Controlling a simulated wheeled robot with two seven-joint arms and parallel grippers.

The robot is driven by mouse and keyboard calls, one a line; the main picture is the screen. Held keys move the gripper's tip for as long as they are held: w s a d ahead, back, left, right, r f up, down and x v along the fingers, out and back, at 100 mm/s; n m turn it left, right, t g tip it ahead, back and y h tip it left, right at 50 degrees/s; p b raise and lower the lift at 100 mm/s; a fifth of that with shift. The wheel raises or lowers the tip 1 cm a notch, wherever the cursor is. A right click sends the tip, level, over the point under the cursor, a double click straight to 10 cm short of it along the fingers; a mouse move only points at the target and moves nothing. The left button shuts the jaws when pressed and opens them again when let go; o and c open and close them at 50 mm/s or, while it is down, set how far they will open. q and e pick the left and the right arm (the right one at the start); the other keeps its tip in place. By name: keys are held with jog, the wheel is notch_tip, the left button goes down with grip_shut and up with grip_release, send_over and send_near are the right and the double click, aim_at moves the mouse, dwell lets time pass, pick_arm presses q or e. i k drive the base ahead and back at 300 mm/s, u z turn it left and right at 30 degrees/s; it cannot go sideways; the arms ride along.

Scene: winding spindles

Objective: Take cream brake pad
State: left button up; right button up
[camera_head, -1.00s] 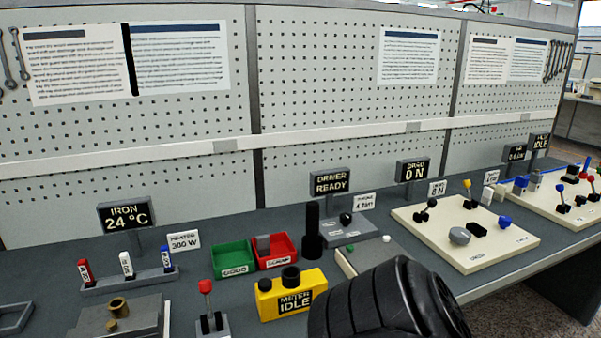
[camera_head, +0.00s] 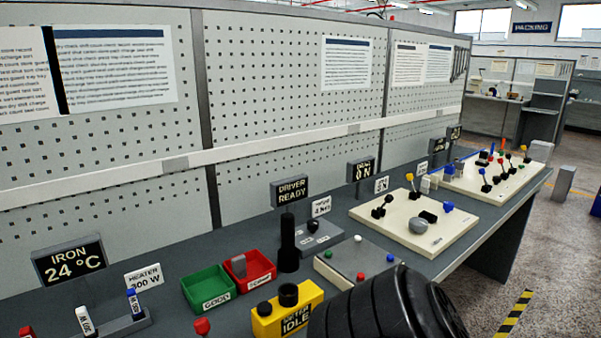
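I cannot clearly make out a brake pad. Two small pale blocks, one of them (camera_head: 425,185), stand at the back edge of the nearer cream board (camera_head: 390,228), too small to identify. That board carries a grey round knob (camera_head: 418,226), a black block (camera_head: 428,217) and several levers. A farther cream board (camera_head: 510,190) carries many coloured levers and small blocks. A black ribbed part of my own body fills the bottom centre and hides the bench there. Neither gripper is in view.
Green bin (camera_head: 208,289), red bin (camera_head: 250,271) and yellow meter (camera_head: 288,313) stand on the bench (camera_head: 165,300). A black post (camera_head: 288,243) stands behind. A pegboard wall (camera_head: 290,100) runs along the back. Open floor (camera_head: 480,290) with a striped mark lies right.

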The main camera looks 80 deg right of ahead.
aim_at(434, 178)
jog(key=z, duration=2.35)
